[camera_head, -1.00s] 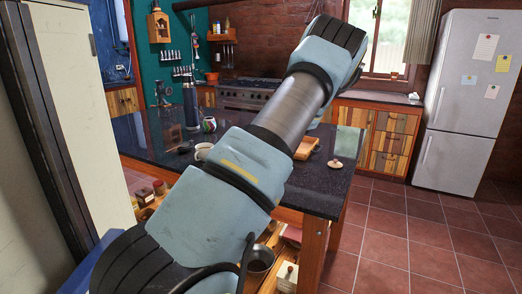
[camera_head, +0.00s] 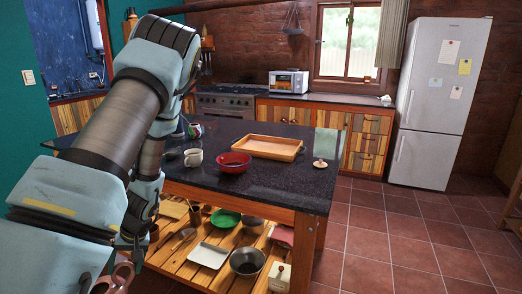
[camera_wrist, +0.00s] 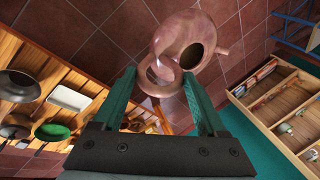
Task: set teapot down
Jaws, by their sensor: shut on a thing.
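The teapot (camera_wrist: 178,28) is a pinkish-brown pot with a dark round opening and a spout to the right in the wrist view. My gripper (camera_wrist: 157,84) has green fingers on both sides of its looped handle and is shut on it. The teapot hangs over the tiled floor beside the island. In the head view the teapot (camera_head: 118,280) is partly visible at the bottom left, below my arm. The fingers are hidden or too small to make out there.
The dark island top (camera_head: 285,185) carries a red bowl (camera_head: 234,162), a white mug (camera_head: 193,157), a wooden tray (camera_head: 268,147) and a small round lid-like thing (camera_head: 320,163). Its front right is clear. Pans and dishes fill the slatted shelf (camera_head: 180,262) below. An open-shelved unit (camera_wrist: 275,105) stands at right in the wrist view.

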